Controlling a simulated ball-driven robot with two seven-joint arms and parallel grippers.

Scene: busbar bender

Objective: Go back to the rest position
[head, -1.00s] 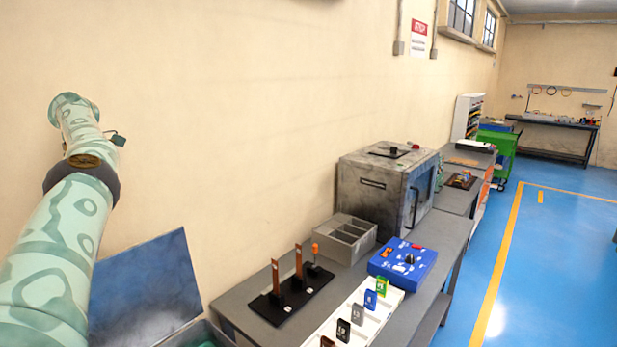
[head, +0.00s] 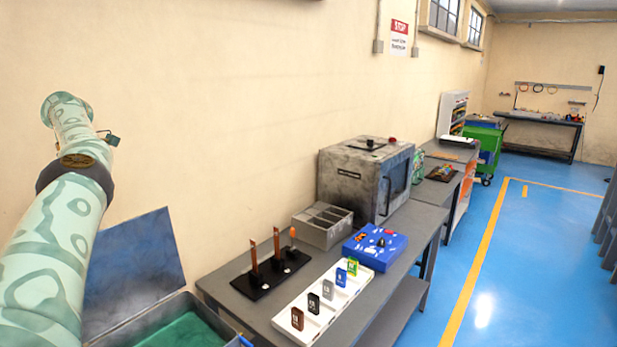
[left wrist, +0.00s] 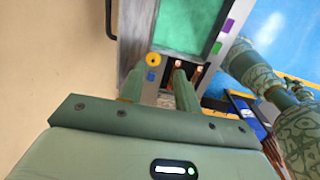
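My left arm (head: 65,200) comes in from the left of the head view and reaches up beside the wall; its gripper cannot be made out there. In the left wrist view my left gripper (left wrist: 158,72) shows two green fingers that stand apart with nothing held between them. A patterned green arm link of mine shows at the right of that view. My right gripper is in neither view.
An open box with a green floor (head: 185,332) and raised lid (head: 135,265) stands at the lower left. The bench bears a white tray (head: 285,314), black stand (head: 250,284), grey bin (head: 322,232), blue box (head: 375,245) and grey machine (head: 345,185). Blue floor lies clear at right.

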